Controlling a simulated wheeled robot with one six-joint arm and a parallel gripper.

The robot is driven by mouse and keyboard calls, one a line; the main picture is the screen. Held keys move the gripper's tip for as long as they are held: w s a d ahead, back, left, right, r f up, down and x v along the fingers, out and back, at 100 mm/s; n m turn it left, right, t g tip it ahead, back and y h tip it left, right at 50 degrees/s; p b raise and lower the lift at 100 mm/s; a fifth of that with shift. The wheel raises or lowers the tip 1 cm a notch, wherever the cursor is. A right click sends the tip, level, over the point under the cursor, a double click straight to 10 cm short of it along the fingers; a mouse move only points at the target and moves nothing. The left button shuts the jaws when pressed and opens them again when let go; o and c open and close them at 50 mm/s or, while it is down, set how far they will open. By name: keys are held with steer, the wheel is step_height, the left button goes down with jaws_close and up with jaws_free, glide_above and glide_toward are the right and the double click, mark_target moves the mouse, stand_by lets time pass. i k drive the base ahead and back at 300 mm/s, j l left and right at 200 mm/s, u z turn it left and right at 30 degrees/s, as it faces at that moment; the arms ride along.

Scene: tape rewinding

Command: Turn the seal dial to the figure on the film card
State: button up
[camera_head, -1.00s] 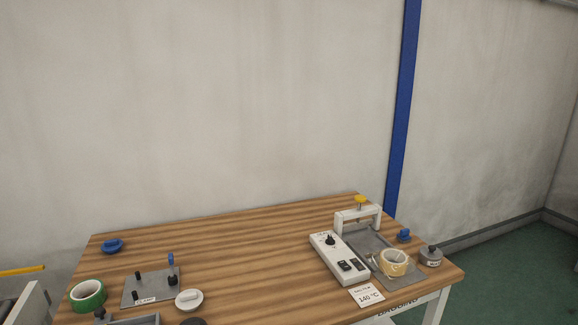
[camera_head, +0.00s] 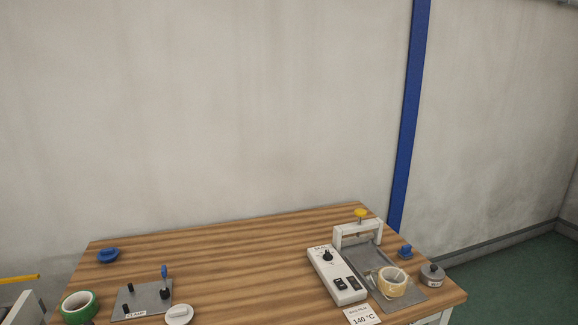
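The seal dial (camera_head: 327,256) is a small black knob near the back of a white control box (camera_head: 338,280) on the right part of the wooden table. Its pointer and scale are too small to read. The film card (camera_head: 361,316) is a white card at the table's front edge, in front of the box. My gripper is not in view.
A white press frame with a yellow knob (camera_head: 360,213) stands behind a grey plate beside the box. A tan tape roll (camera_head: 391,281) lies on that plate. A grey weight (camera_head: 432,275) and blue piece (camera_head: 405,251) sit right. Green tape (camera_head: 79,306) is left; the table's middle is clear.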

mark_target(328, 256)
steer(key=i+l+z, duration=0.1)
steer(key=l, duration=0.15)
steer(key=i+l+u, duration=0.15)
steer(key=i+u, duration=0.15)
steer(key=i, duration=0.6)
